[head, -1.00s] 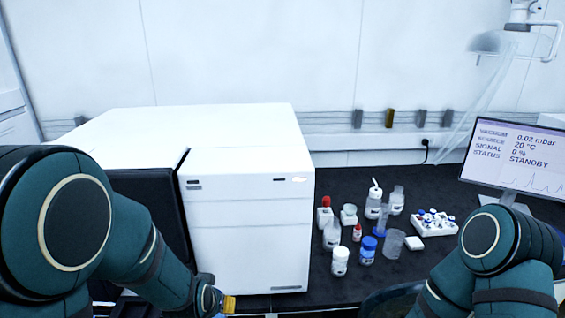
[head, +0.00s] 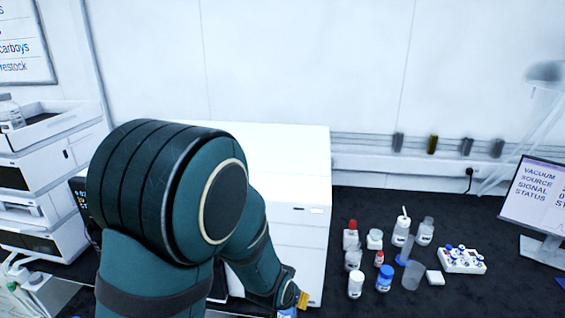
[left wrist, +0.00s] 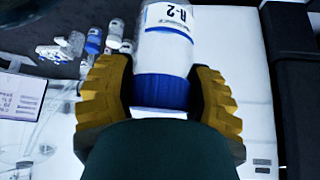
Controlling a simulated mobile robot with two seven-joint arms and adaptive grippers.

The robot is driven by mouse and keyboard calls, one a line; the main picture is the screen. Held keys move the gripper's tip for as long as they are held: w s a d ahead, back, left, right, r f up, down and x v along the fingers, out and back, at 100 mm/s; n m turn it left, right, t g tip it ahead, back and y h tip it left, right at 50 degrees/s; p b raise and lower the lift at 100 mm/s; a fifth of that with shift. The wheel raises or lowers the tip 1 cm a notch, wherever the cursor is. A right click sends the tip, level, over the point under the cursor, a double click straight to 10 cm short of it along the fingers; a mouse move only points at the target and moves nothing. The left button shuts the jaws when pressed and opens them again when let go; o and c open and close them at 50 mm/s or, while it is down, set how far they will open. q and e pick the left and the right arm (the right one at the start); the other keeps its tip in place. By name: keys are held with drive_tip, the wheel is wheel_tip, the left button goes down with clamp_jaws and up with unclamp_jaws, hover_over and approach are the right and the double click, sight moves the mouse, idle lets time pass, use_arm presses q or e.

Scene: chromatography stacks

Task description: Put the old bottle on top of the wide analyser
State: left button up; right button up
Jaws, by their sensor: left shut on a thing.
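My left gripper (left wrist: 160,90) is shut on a clear bottle (left wrist: 167,45) with a blue cap and a white label ending in "-2". In the left wrist view the bottle sits between the two yellow fingers. In the head view my left gripper (head: 303,299) is at the bottom, at the analyser's front right corner; only a little blue and white of what it holds shows at the frame edge. The wide white analyser (head: 285,150) stands behind my left arm, which hides much of its front. The visible part of its top is bare. My right gripper is out of view.
Several small bottles, jars and a clear cup (head: 411,275) stand on the dark bench right of the analyser, with a white vial rack (head: 462,261). A monitor (head: 535,195) is at far right. A stack of white instruments (head: 40,195) with a bottle on top stands left.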

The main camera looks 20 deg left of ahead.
use_arm(q)
drive_tip(key=shift+r, duration=0.9)
drive_tip(key=shift+w+f, duration=0.1)
drive_tip(key=shift+f, duration=0.1)
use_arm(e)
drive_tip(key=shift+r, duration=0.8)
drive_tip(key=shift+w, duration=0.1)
use_arm(q)
drive_tip(key=shift+w+r, duration=0.1)
drive_tip(key=shift+r, duration=0.05)
